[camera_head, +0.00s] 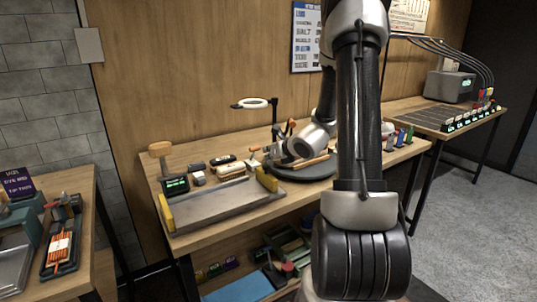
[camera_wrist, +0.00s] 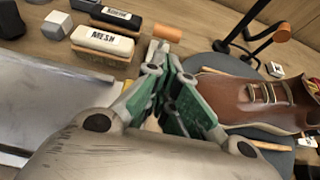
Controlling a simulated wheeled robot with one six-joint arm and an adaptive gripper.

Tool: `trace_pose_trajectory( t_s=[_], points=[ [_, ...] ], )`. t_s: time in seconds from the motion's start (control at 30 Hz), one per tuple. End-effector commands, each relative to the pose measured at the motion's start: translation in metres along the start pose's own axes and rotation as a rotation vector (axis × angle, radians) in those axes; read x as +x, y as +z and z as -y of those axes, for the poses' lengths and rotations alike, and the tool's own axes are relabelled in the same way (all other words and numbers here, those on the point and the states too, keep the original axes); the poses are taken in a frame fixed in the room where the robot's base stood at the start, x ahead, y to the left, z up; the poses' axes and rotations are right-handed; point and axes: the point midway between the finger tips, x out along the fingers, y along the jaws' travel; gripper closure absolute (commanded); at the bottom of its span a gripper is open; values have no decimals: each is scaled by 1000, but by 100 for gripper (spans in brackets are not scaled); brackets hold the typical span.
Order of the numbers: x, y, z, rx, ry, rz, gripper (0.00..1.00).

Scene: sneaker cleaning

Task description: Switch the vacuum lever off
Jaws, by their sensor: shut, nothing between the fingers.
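My gripper (camera_wrist: 168,62) is shut and empty in the wrist view, its green-padded fingers close together above the bench. A short tan cylinder (camera_wrist: 167,33) shows just beyond the fingertips; I cannot tell if it is the lever's knob or if the fingers touch it. In the head view a small upright piece with an orange top (camera_head: 254,151) stands by the grey tray's back right corner, and it may be the vacuum lever. Its on or off position is not clear. In the head view my arm hides much of this area, and the fingertips are hard to make out.
A brown sneaker (camera_wrist: 250,97) is to the right, on a dark round stand (camera_head: 300,174). A grey tray (camera_head: 222,206) is at the left. Brush blocks, one marked MESH (camera_wrist: 102,40), lie behind it.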

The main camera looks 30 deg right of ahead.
Motion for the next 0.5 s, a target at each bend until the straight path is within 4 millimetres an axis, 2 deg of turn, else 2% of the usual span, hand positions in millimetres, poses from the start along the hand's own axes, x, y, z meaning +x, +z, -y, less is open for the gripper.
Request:
trace_pose_trajectory(
  t_s=[0.1, 0.3, 0.5],
  points=[
    [24, -1, -1, -1, 3, -1, 100],
    [56, 0, -1, -1, 2, 0, 100],
    [71, 0, 0, -1, 1, 0, 100]
  ],
)
